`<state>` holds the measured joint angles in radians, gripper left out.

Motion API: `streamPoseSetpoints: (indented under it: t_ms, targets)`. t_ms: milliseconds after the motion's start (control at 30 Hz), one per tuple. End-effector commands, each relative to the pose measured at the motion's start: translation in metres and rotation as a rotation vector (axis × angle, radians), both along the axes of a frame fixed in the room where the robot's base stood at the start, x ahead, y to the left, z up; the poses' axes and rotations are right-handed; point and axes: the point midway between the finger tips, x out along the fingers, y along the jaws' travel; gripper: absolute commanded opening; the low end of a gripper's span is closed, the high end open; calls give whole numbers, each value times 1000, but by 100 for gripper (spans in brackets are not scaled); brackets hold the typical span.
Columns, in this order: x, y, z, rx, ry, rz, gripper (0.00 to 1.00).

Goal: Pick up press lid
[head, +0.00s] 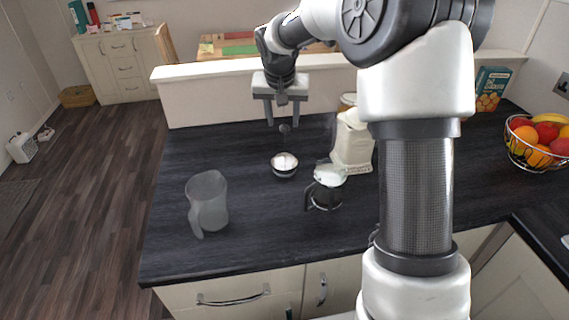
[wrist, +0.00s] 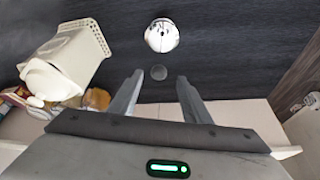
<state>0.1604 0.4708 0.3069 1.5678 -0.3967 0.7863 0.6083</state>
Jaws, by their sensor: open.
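The press lid (head: 284,162) is a pale, rounded piece with a dark lower rim, standing on the dark counter left of the glass press (head: 326,196). It also shows in the wrist view (wrist: 162,36). A small dark round knob (head: 285,128) appears above it in the head view and between my fingertips in the wrist view (wrist: 158,72); any thin rod joining knob and lid is too fine to make out. My gripper (head: 283,118) points down, open and empty, with its fingertips just above the knob. It also shows in the wrist view (wrist: 155,85).
A clear jug (head: 207,203) stands at the left front of the counter. A cream kettle-like container (head: 352,143) stands behind the glass press, close to the right of my gripper. A fruit basket (head: 540,145) is far right. A raised ledge (head: 220,92) runs along the back.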

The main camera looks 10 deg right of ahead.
Motion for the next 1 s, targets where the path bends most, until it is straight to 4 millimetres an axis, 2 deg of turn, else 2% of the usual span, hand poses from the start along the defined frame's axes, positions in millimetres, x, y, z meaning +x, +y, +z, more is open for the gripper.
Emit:
streamPoseSetpoints:
  t_ms: [233, 500, 567, 767, 1000]
  targets:
    - [10, -6, -36, 0, 4, 1, 44]
    - [13, -7, -41, 0, 0, 1, 44]
    - [13, -7, -41, 0, 0, 1, 35]
    - [13, -7, -41, 0, 0, 1, 2]
    - [13, -7, -40, 0, 0, 1, 0]
